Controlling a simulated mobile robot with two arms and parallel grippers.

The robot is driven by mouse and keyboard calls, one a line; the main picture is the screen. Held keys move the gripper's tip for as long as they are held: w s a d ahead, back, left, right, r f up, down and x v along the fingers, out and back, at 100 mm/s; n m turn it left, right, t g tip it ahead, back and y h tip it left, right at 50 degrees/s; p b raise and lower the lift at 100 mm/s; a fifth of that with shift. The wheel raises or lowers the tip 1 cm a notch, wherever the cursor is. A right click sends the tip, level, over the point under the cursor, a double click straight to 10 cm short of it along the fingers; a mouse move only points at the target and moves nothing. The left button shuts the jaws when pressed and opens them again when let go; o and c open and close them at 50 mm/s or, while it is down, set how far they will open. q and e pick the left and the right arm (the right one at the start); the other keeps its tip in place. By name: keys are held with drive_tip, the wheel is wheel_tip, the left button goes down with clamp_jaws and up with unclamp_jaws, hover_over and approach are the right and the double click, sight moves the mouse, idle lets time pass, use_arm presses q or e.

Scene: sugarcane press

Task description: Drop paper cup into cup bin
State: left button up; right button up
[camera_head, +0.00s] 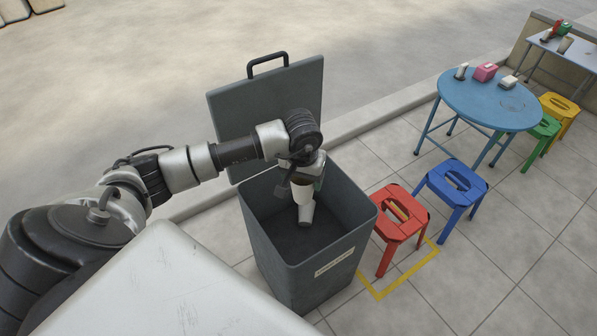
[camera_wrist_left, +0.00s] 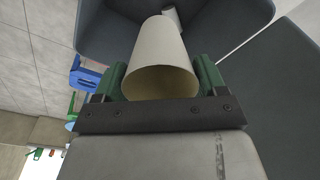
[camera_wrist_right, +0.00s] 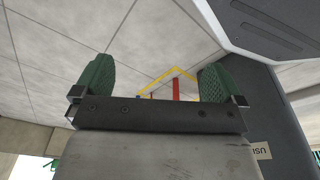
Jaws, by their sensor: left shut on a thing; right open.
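The grey cup bin (camera_head: 263,240) stands with its lid (camera_head: 268,95) raised at the back and a pale label on its front. My left gripper (camera_head: 305,180) is over the bin's mouth, shut on a white paper cup (camera_head: 302,191). In the left wrist view, the cup (camera_wrist_left: 160,58) sits between the green fingers (camera_wrist_left: 160,82), its open end facing the camera. A second white cup (camera_head: 306,213) shows below it inside the bin, partly hidden by the held cup. My right gripper (camera_wrist_right: 157,82) is open and empty in the right wrist view, and out of the head view.
A red stool (camera_head: 400,215) stands close to the bin's right, by a yellow floor marking (camera_head: 408,273). A blue stool (camera_head: 452,185) and a blue round table (camera_head: 490,100) with small items are farther right. A pale surface (camera_head: 165,285) fills the front left. Tiled floor is clear at the lower right.

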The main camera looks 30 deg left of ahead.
use_arm(q)
drive_tip(key=w+a+f+n+b, duration=0.1)
drive_tip(key=w+a+f+b, duration=0.2)
drive_tip(key=f+b, duration=0.3)
drive_tip(key=shift+w+a+f+b, duration=0.3)
drive_tip(key=shift+w+f+b, duration=0.15)
drive_tip(key=shift+w, duration=0.15)
use_arm(e)
drive_tip(key=w+r, duration=0.2)
drive_tip(key=r, duration=0.5)
drive_tip(key=w+r+t, duration=0.1)
drive_tip(key=w+r, duration=0.2)
drive_tip(key=r, duration=0.5)
drive_tip(key=shift+a+r, duration=0.15)
drive_tip(key=shift+r, duration=0.15)
